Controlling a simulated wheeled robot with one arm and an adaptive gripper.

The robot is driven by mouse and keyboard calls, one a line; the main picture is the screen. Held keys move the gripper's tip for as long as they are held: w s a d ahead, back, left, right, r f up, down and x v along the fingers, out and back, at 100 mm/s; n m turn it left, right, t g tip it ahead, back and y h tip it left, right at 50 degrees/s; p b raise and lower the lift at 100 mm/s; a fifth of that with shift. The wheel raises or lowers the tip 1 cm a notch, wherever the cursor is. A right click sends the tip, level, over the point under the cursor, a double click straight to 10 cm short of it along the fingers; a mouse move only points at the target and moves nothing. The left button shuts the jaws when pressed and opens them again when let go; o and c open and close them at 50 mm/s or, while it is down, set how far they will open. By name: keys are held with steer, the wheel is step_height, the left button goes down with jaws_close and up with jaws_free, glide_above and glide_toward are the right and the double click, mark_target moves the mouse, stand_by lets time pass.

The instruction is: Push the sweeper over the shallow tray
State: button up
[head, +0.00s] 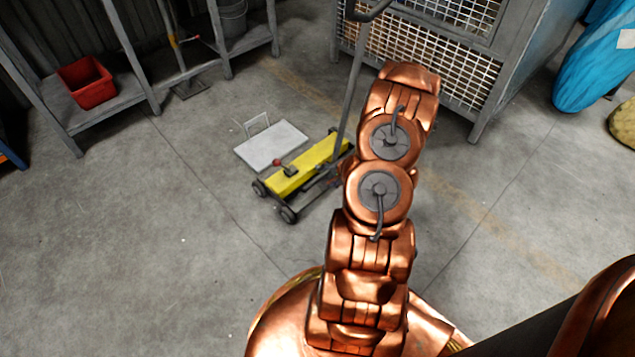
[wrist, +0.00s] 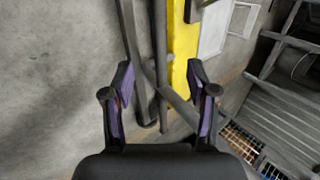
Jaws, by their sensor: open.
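The sweeper (head: 308,165) has a yellow body on small dark wheels and a long grey handle (head: 352,85) rising to a grip at the top edge. The shallow tray (head: 270,144), a pale grey flat plate with a wire handle, lies on the floor just behind the sweeper body. In the wrist view, my gripper (wrist: 161,95) is open, with grey handle bars (wrist: 160,45) showing between its fingers; I cannot tell whether they touch. The yellow body (wrist: 184,50) and the tray (wrist: 213,32) show beyond. My arm hides my gripper in the head view.
A mesh cage (head: 450,60) stands behind my arm. Blue wrapped goods (head: 595,65) are at the right. The floor at left is clear.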

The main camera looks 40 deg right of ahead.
mark_target(318, 179)
steer(key=b+x, duration=0.3)
steer(key=x, duration=0.1)
steer(key=shift+s+f, duration=0.1)
steer(key=shift+w+f+p, duration=0.1)
steer(key=shift+w+p, duration=0.3)
steer(key=shift+p, duration=0.2)
steer(key=shift+p+x, duration=1.4)
steer(key=shift+x, duration=0.75)
steer(key=shift+s, duration=0.1)
jaws_close()
